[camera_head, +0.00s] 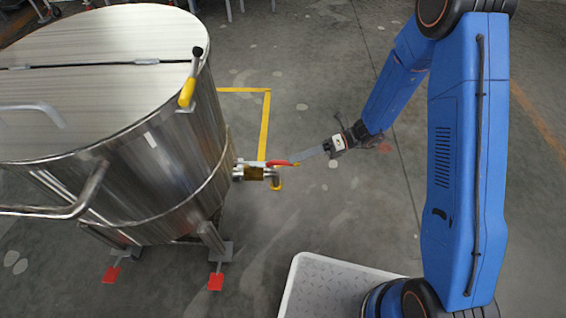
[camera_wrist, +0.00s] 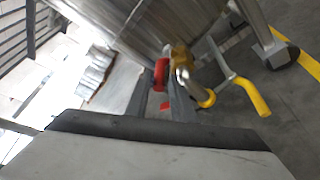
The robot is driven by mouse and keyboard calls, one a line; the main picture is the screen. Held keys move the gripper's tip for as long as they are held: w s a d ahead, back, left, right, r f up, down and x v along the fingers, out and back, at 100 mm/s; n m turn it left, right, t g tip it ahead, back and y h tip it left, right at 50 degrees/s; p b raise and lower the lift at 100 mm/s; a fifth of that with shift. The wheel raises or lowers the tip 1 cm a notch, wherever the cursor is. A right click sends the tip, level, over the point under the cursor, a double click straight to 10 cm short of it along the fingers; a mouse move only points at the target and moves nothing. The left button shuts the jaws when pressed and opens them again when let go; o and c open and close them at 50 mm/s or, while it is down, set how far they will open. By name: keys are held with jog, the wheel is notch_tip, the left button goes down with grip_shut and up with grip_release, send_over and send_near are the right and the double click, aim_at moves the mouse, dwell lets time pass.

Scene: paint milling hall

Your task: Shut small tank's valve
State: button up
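The steel tank (camera_head: 165,150) stands on the left in the head view, and its curved wall shows at the top of the wrist view (camera_wrist: 150,25). A brass-coloured valve (camera_head: 255,173) sticks out low on its right side; it also shows in the wrist view (camera_wrist: 181,58). The valve's red handle (camera_head: 279,162) points right, towards my gripper (camera_head: 298,158). In the wrist view the red handle (camera_wrist: 160,74) lies between the tips of my two grey fingers (camera_wrist: 161,84). The fingers stand apart, but I cannot tell whether they press on the handle.
A curved outlet pipe (camera_head: 275,177) with a yellow end lies just below the handle. A yellow-handled lever (camera_head: 187,92) sits on the tank's rim. A steel bar (camera_head: 75,200) juts from its front. Yellow tape (camera_head: 266,120) marks the floor. The floor right of the tank is open.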

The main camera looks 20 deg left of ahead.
aim_at(283, 163)
jog(key=shift+x, duration=2.6)
grip_shut()
